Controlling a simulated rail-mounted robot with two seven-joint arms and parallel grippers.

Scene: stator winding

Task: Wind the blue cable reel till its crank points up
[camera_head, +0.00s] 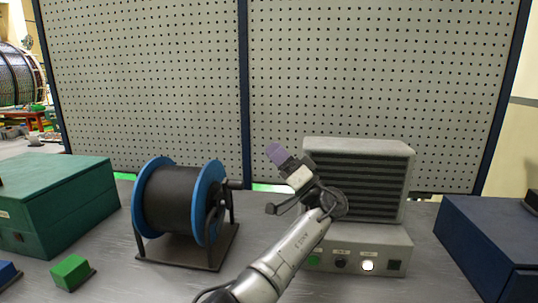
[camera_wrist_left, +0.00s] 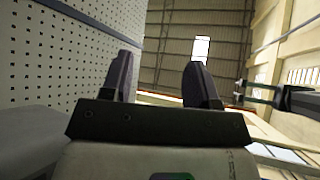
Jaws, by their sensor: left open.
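The blue cable reel (camera_head: 208,190) stands on a dark base on the table, left of centre in the head view. It has blue flanges and a black wound drum. Its dark crank (camera_head: 217,194) is on the right side, with a grip sticking out to the right near the upper part of the flange. My left gripper (camera_head: 278,154) is right of the reel, apart from the crank and above it, with its purple fingers tilted up. In the left wrist view its two fingers (camera_wrist_left: 160,65) stand apart with nothing between them. The reel is not visible in that view.
A grey louvred unit (camera_head: 360,180) with a button panel stands behind my left arm. A green case (camera_head: 62,200) and a small green block (camera_head: 72,272) are at left. A dark blue box (camera_head: 490,245) is at right. A pegboard (camera_head: 370,80) closes the back.

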